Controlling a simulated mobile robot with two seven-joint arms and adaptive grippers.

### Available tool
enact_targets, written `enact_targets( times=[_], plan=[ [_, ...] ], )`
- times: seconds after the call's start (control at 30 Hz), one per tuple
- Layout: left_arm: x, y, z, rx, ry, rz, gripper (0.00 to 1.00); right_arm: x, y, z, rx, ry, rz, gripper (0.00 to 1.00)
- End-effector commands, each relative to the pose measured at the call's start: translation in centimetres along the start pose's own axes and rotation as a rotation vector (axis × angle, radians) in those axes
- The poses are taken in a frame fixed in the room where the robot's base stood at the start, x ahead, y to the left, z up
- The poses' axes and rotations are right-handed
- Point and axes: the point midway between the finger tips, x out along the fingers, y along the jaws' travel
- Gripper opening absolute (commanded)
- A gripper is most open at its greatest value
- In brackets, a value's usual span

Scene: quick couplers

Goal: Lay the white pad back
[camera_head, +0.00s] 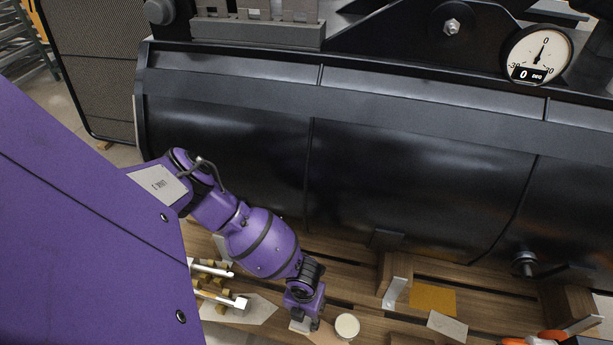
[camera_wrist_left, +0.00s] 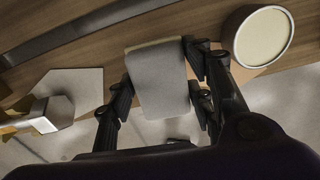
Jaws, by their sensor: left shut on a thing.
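The white pad (camera_wrist_left: 158,85) is a flat, pale grey-white block with a yellowish far edge. In the left wrist view it sits between the two black fingers of my left gripper (camera_wrist_left: 160,95), which is shut on it. In the head view my left gripper (camera_head: 303,312) is low over the wooden pallet, and only a small pale part of the pad shows beneath it. I cannot tell whether the pad touches the wood.
A round tin with a cream top (camera_head: 347,326) stands close right of the gripper. Farther right lie a yellow-orange sheet (camera_head: 433,299) and a pale block (camera_head: 447,326). White-tipped rods (camera_head: 222,299) lie at left. A large black bucket (camera_head: 330,170) rises behind.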

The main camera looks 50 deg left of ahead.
Motion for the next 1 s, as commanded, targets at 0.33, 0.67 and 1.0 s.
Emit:
enact_targets(
  times=[0.33, 0.67, 1.0],
  plan=[
    [3.4, 0.1, 0.6, -0.001, 0.0, 0.0, 0.2, 1.4, 0.0, 1.1, -0.002, -0.015, -0.001, 0.4],
    [3.9, 0.1, 0.5, -0.001, 0.001, 0.001, 0.2, 1.6, 0.0, 1.1, -0.005, -0.016, -0.002, 0.4],
    [3.8, 0.1, 0.5, -0.001, 0.0, 0.001, 0.66, 1.6, 0.1, 1.1, -0.007, -0.016, -0.002, 0.4]
  ],
)
